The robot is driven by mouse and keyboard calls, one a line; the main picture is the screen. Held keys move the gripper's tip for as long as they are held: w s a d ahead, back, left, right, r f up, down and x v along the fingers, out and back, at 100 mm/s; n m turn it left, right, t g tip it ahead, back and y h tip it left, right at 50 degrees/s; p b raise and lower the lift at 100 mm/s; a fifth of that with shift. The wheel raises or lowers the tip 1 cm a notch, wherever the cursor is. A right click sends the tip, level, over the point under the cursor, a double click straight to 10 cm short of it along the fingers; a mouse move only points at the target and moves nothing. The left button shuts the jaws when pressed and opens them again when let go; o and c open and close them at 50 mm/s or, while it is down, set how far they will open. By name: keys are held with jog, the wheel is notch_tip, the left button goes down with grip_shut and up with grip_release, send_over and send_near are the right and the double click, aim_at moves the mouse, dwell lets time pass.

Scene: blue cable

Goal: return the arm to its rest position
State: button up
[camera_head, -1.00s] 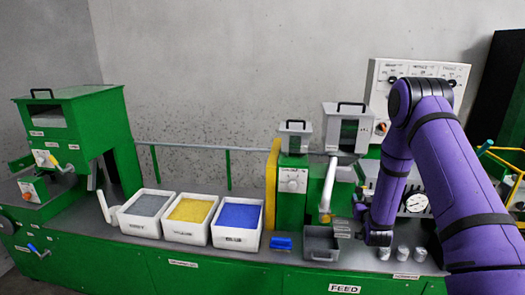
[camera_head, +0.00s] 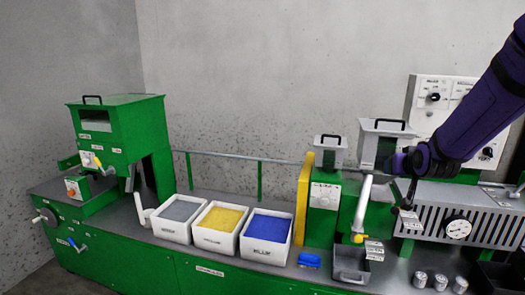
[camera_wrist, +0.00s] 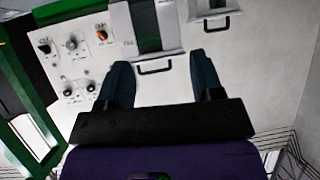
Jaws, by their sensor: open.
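My gripper (camera_head: 388,163) is at the end of my purple arm, in the right part of the head view. It points left, in front of or close to the larger grey hopper (camera_head: 372,136); the exact gap is hard to tell. In the wrist view my gripper (camera_wrist: 162,72) shows two dark fingers spread apart with nothing between them. The hopper and its black handle (camera_wrist: 154,69) lie beyond the fingertips in that view.
Three white bins hold grey (camera_head: 180,210), yellow (camera_head: 221,218) and blue (camera_head: 268,227) pellets. A slotted grey housing with a dial (camera_head: 458,229) and several small metal cups (camera_head: 440,281) sit below my arm. A knobbed panel (camera_head: 432,97) is behind it.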

jog(key=s+a+r+n+g+y, duration=0.1)
jog(key=s+a+r+g, duration=0.2)
jog(key=s, duration=0.4)
jog(key=s+a+r, duration=0.2)
jog(key=s+r, duration=0.3)
jog(key=s, duration=0.3)
jog(key=s+a+r+g, duration=0.1)
jog(key=s+g, duration=0.1)
jog(key=s, duration=0.8)
jog(key=s+a+r+n+g+y, duration=0.1)
jog(key=s+a, duration=0.1)
jog(key=s, duration=0.8)
jog(key=shift+s+g, duration=0.15)
jog(key=shift+g, duration=0.25)
jog(key=shift+a, duration=0.1)
